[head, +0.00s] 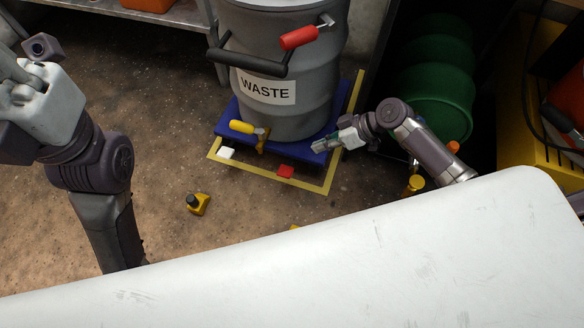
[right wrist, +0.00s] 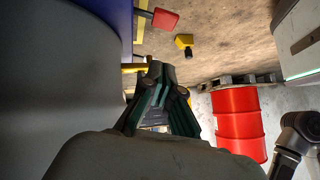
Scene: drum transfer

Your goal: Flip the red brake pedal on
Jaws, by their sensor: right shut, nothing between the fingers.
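The red brake pedal (head: 286,171) sticks out from the front edge of the blue dolly (head: 228,128), low above the floor. A white pedal (head: 225,153) sits to its left. The red pedal also shows at the top of the right wrist view (right wrist: 165,19). My right gripper (head: 322,145) is shut and empty, beside the drum at the dolly's right front, right of and apart from the red pedal. Its fingers (right wrist: 155,72) also show in the wrist view.
A grey WASTE drum (head: 290,60) stands on the dolly, with a red-grip lever (head: 300,37) and a yellow handle (head: 242,127). Yellow tape (head: 300,183) edges the floor spot. A yellow-black object (head: 198,204) lies on the open floor.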

